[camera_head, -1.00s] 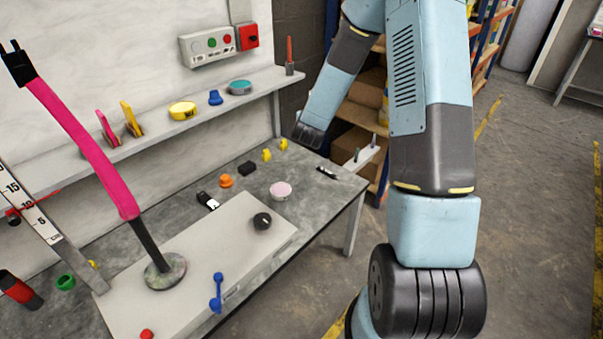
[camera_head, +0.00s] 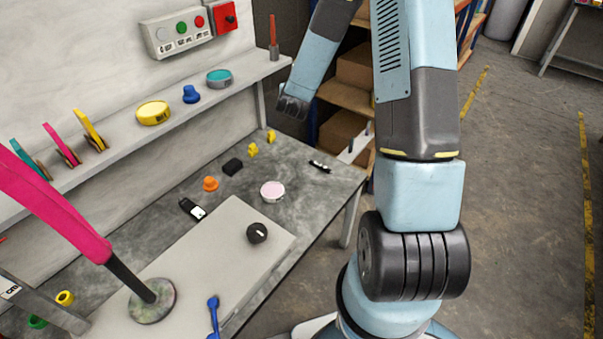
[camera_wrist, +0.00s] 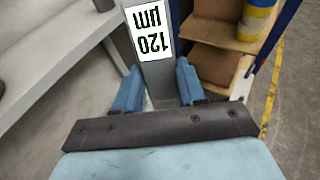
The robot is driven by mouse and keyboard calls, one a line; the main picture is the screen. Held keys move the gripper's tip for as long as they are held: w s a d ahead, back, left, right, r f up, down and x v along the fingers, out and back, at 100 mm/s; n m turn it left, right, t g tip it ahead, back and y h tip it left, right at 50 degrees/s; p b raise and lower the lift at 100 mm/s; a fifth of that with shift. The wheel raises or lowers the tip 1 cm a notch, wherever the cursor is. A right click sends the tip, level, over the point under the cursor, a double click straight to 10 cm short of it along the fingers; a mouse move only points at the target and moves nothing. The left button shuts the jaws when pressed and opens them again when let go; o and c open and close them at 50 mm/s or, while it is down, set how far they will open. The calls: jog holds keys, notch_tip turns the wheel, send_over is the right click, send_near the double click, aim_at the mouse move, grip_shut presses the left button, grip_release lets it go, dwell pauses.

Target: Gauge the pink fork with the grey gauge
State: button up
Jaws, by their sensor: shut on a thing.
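The pink fork (camera_head: 52,205) slants up out of the left edge of the head view. Its dark stem (camera_head: 130,276) stands in a round mottled base (camera_head: 152,300) on a pale board on the bench. Its upper end is out of frame. In the wrist view my gripper (camera_wrist: 157,66) is shut on the grey gauge (camera_wrist: 160,76), with a blue finger on each side. The gauge has a white label reading "120 µm", upside down in that view. The gauge cannot be made out in the head view. The fork does not show in the wrist view, and the two appear well apart.
The pale board (camera_head: 215,262) carries a black knob (camera_head: 257,233) and a blue tool (camera_head: 213,316). A wall shelf (camera_head: 135,134) overhangs the bench. Shelving (camera_head: 350,95) stands beyond.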

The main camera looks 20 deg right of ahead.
jog(key=shift+a, duration=0.45)
jog(key=shift+f, duration=0.1)
jog(key=s+d+f+m+g+h, duration=0.25)
jog(key=f+m+g, duration=0.2)
jog(key=f, duration=0.25)
jog(key=s+d+f+m+g+h, duration=0.1)
jog(key=s+d+f+m+g, duration=0.3)
jog(key=f, duration=0.3)
jog(key=shift+s+a+f+m+g+y, duration=0.9)
jog(key=shift+s+a+f+m+y, duration=0.4)
jog(key=shift+f+m, duration=1.3)
jog(key=shift+s+a+f+m+g+y, duration=0.95)
jog(key=shift+f+m+y, duration=0.5)
jog(key=shift+f+m, duration=1.15)
jog(key=shift+s+a+f+m+g+y, duration=1.05)
jog(key=shift+f+m, duration=0.95)
jog(key=shift+m, duration=1.15)
jog(key=shift+s+r+t+y, duration=0.1)
jog(key=shift+s+t+y, duration=0.15)
jog(key=shift+y, duration=0.1)
jog(key=shift+w+f, duration=0.1)
jog(key=shift+f, duration=2.5)
